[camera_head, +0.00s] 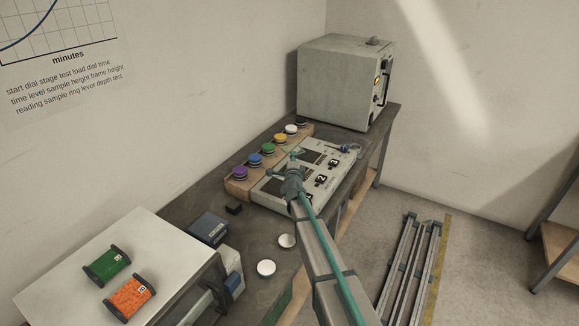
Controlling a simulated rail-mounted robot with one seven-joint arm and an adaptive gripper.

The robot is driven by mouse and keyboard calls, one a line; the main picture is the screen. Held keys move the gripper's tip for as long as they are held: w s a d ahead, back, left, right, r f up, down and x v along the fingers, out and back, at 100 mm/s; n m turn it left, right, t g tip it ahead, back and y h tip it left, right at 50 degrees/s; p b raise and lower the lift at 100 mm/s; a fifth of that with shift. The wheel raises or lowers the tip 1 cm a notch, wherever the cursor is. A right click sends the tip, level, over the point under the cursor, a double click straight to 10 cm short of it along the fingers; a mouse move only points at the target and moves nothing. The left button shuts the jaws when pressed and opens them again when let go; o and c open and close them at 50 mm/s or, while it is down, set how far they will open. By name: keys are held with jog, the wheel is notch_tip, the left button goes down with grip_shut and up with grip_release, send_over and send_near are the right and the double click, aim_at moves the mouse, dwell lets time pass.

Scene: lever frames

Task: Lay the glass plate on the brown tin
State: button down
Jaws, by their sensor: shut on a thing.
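My gripper (288,160) is small and partly hidden at the far end of my arm, over the pale control panel (326,154). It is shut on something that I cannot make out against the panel. I cannot pick out a glass plate anywhere. Several round tins with coloured tops stand in a row on a wooden board (237,191) behind the panel. Their tops include purple (240,172), blue (255,160), green (268,149), yellow (280,138) and white (291,129). A dark one (301,122) is at the far end. I cannot tell whether any is the brown tin.
A large grey cabinet (340,88) stands at the bench's far end. Two white discs (266,268) and a dark blue box (208,228) are nearer. Green (107,264) and orange (130,297) spools lie on a pale box at the lower left. Metal rails (412,262) are on the floor.

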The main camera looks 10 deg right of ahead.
jog(key=shift+w+d+f+b, duration=0.15)
jog(key=shift+f+b, duration=1.1)
jog(key=shift+f, duration=0.95)
jog(key=shift+f+b, duration=0.75)
jog(key=shift+b, duration=0.15)
jog(key=shift+f+b, duration=0.6)
jog(key=shift+b, duration=0.7)
dwell(0.6)
jog(key=c, duration=1.2)
grip_release()
